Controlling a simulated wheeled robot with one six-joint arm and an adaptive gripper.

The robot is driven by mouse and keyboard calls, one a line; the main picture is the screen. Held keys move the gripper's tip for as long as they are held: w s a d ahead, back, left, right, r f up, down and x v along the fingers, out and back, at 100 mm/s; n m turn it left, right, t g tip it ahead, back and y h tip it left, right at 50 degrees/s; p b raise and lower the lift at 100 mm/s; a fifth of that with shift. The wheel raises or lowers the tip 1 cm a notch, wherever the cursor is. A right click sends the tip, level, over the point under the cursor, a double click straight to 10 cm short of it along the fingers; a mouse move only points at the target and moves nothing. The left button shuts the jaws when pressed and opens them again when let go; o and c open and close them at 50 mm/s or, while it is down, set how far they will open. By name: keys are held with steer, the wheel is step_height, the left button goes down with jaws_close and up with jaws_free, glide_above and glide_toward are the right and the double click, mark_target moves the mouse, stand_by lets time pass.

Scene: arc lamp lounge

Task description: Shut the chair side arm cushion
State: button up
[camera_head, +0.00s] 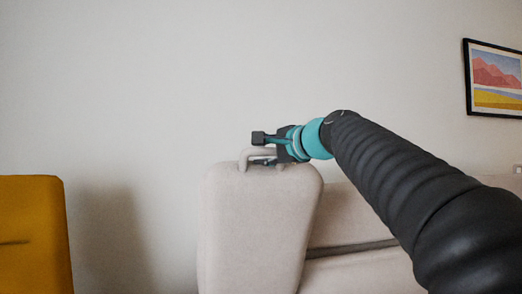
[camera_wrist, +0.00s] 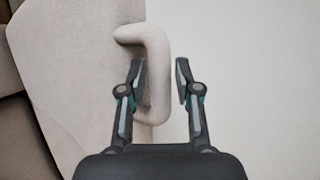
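The beige side arm cushion (camera_head: 255,225) stands at the left end of the pale sofa, leaning away from the sofa body with a gap at its right. A beige loop handle (camera_head: 244,158) sits on its top. My gripper (camera_head: 262,150) is at this handle. In the wrist view the handle (camera_wrist: 157,75) rises between the two fingers of my gripper (camera_wrist: 160,85). The left finger is on the loop's inner side and the right finger is outside it. The fingers are apart, with a small gap visible beside the bar. Part of the handle is hidden by my gripper.
A mustard yellow chair or sofa (camera_head: 30,235) stands at the left, with free room between it and the cushion. The beige sofa (camera_head: 350,225) extends right, partly behind my arm. A framed picture (camera_head: 494,80) hangs on the plain wall.

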steer(key=shift+w+a, duration=0.25)
steer(key=shift+w, duration=0.1)
steer(key=shift+f, duration=0.1)
jaws_close()
